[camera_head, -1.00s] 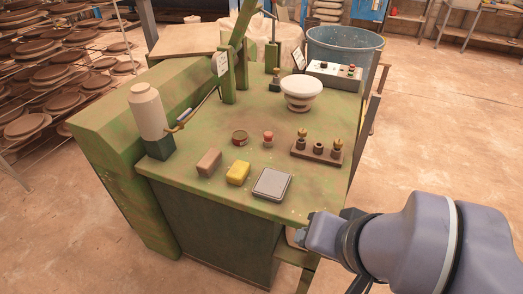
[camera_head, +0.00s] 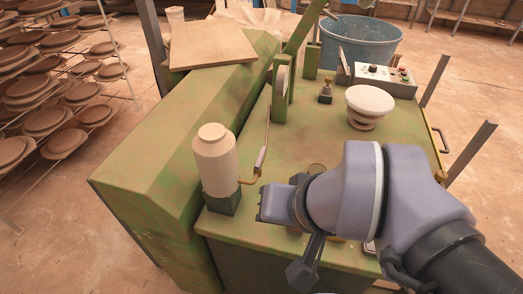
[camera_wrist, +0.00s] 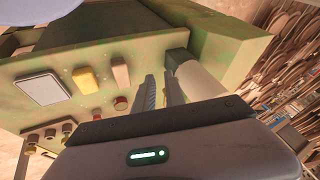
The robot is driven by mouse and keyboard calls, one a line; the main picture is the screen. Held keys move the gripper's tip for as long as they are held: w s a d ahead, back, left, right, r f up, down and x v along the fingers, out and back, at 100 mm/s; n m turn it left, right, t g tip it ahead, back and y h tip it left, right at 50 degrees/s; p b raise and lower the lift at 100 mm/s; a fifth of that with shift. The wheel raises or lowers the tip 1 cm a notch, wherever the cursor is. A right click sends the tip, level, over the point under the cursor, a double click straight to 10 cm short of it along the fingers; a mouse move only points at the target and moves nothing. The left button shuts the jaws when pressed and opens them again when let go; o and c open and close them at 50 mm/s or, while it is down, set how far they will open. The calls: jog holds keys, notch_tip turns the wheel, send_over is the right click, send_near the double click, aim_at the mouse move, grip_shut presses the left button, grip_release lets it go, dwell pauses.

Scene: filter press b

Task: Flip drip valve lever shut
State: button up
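A cream bottle (camera_head: 216,160) stands upright on a dark green block (camera_head: 222,203) at the near left of the green press table. A brass valve pipe (camera_head: 249,181) comes out of its right side. A slim lever with a grey handle (camera_head: 261,160) rises from this pipe, tilted slightly right. My gripper (camera_wrist: 160,78) has its two fingers a little apart, with green table surface showing between them. The bottle (camera_wrist: 201,82) lies right of the fingers in the wrist view. The lever is not clear there. In the head view my wrist is right of the valve and hides the fingertips.
In the wrist view a grey tile (camera_wrist: 40,90), a yellow sponge (camera_wrist: 84,80), a brown block (camera_wrist: 121,72) and a red button (camera_wrist: 120,103) lie left of the fingers. A white bowl (camera_head: 369,104) and a control box (camera_head: 386,79) stand at the back right.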

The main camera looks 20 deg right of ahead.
jog(key=w+r+n+p, duration=0.1)
jog(key=w, duration=0.1)
jog(key=w+r+n+p, duration=0.1)
jog(key=w+r, duration=0.1)
jog(key=w+r+n+g+p, duration=0.1)
jog(key=w+r+n+p, duration=0.1)
jog(key=shift+w+r, duration=0.15)
jog(key=shift+w, duration=0.2)
grip_shut()
jog(key=n+g+p, duration=0.2)
jog(key=n+p, duration=0.4)
jog(key=n, duration=0.2)
send_over(261, 157)
jog(key=s+a, duration=0.2)
jog(key=s, duration=0.1)
jog(key=w+d+f+n+y+p, duration=0.1)
jog(key=w+f+n+p, duration=0.1)
jog(key=w, duration=0.4)
jog(key=shift+w+f+n+g, duration=0.15)
jog(key=shift+f+n+g, duration=0.25)
jog(key=shift+f+n, duration=0.55)
jog(key=shift+d, duration=0.1)
jog(key=f+b, duration=0.4)
jog(key=f, duration=0.5)
jog(key=shift+d+f+b, duration=0.2)
jog(key=shift+b, duration=0.2)
jog(key=shift+d, duration=0.1)
